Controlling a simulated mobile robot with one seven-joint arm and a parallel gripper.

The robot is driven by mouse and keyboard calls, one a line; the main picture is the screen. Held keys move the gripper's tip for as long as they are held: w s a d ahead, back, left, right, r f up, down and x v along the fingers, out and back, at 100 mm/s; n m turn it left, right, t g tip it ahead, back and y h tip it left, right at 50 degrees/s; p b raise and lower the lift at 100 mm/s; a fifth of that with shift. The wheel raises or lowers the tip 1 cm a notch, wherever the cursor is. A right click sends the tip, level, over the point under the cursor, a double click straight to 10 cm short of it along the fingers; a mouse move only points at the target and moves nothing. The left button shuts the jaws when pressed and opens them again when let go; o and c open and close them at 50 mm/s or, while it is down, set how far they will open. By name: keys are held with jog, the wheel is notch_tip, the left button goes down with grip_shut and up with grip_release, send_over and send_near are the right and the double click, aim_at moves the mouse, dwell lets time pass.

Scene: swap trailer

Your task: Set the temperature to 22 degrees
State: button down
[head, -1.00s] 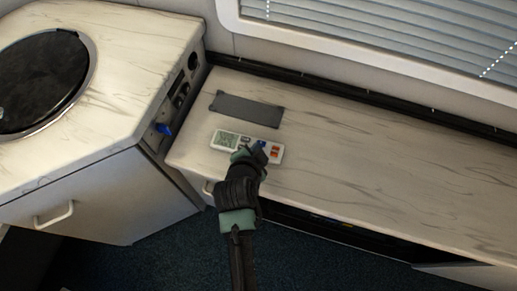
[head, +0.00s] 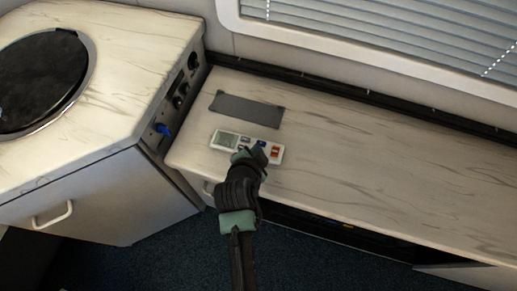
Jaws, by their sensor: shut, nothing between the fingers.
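A white remote (head: 224,140) with a grey-green display at its left end lies on the marbled bench top. It has blue and red-orange buttons toward its right end. The digits on the display are too small to read. My gripper (head: 252,152) is shut and empty. Its tip is over the lower middle edge of the remote, by the blue button, and hides part of the remote. I cannot tell whether the tip touches it.
A dark grey flat panel (head: 247,110) lies behind the remote. A counter (head: 130,75) with a round black lid (head: 42,80) and a side panel of knobs stands at the left. The marbled bench (head: 400,170) is clear to the right, below a window with blinds (head: 400,40).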

jog(key=shift+r+p, duration=0.7)
jog(key=shift+r, duration=0.1)
notch_tip(320, 180, up, 5)
jog(key=p, duration=0.4)
jog(key=shift+p, duration=0.35)
dwell(2.0)
jog(key=m+p, duration=0.1)
jog(key=m+y+p, duration=0.1)
jog(key=shift+s+d+r+m+g+p, duration=0.1)
jog(key=shift+s+d+m+g+p, duration=0.1)
jog(key=shift+m+g+p, duration=0.15)
jog(key=r+m+y+p, duration=0.1)
jog(key=m, duration=0.1)
jog(key=r+m+y+p, duration=0.1)
jog(key=m+y+p, duration=0.1)
jog(key=m, duration=0.1)
jog(key=d+r+m+y+p, duration=0.1)
jog(key=m+p, duration=0.1)
jog(key=m, duration=0.1)
jog(key=shift+w+r+y, duration=0.3)
jog(key=shift+y, duration=0.1)
